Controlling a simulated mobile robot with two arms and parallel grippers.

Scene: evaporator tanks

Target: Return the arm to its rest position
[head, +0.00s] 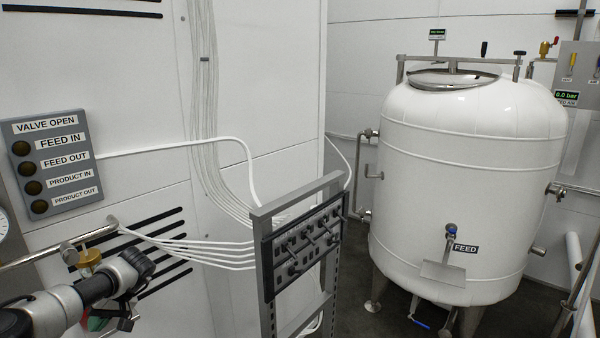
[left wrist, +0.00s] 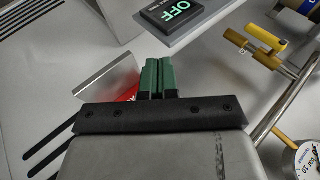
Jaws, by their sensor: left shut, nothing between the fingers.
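My left arm comes in at the lower left of the head view, in front of the white wall. My left gripper (head: 98,322) is partly hidden behind its own wrist there. In the left wrist view, the two green fingers of my left gripper (left wrist: 159,68) are together and hold nothing. My right gripper is in neither view.
In the left wrist view, an OFF display (left wrist: 168,15), a yellow valve handle (left wrist: 266,49), a pipe and a gauge (left wrist: 303,158) are near the fingers. A valve indicator panel (head: 54,165), a rack panel (head: 303,245) and a white FEED tank (head: 465,180) stand farther right or above.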

